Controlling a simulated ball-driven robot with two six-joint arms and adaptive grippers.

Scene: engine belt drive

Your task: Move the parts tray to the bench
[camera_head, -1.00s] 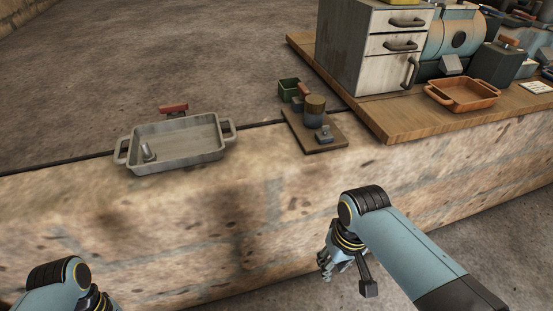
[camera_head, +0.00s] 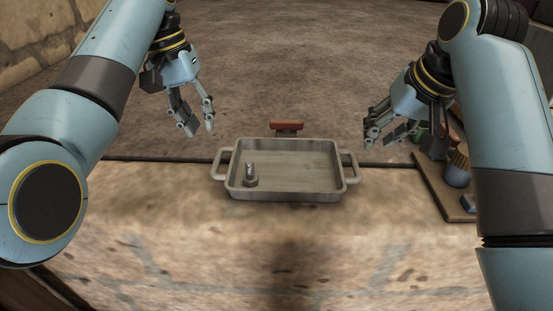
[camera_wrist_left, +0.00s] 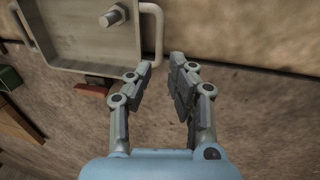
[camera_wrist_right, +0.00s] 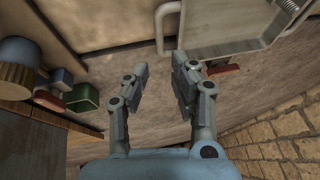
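The parts tray (camera_head: 300,193) is a grey metal pan with a loop handle at each end. It sits level on the stone ledge, with a bolt (camera_head: 250,176) standing in its left part. My left gripper (camera_head: 200,130) is open and empty, above and to the left of the tray's left handle (camera_head: 220,164). In the left wrist view that handle (camera_wrist_left: 155,30) lies just beyond the fingertips. My right gripper (camera_head: 378,142) is open and empty, above and to the right of the right handle (camera_head: 351,166). That handle (camera_wrist_right: 165,25) shows beyond the fingertips in the right wrist view.
A red-handled object (camera_head: 287,127) lies behind the tray. A small wooden board (camera_head: 440,190) with a round container (camera_head: 457,165) stands at the right, partly hidden by my right arm. The stone ledge (camera_head: 250,235) in front of the tray is clear. The workbench is outside the head view.

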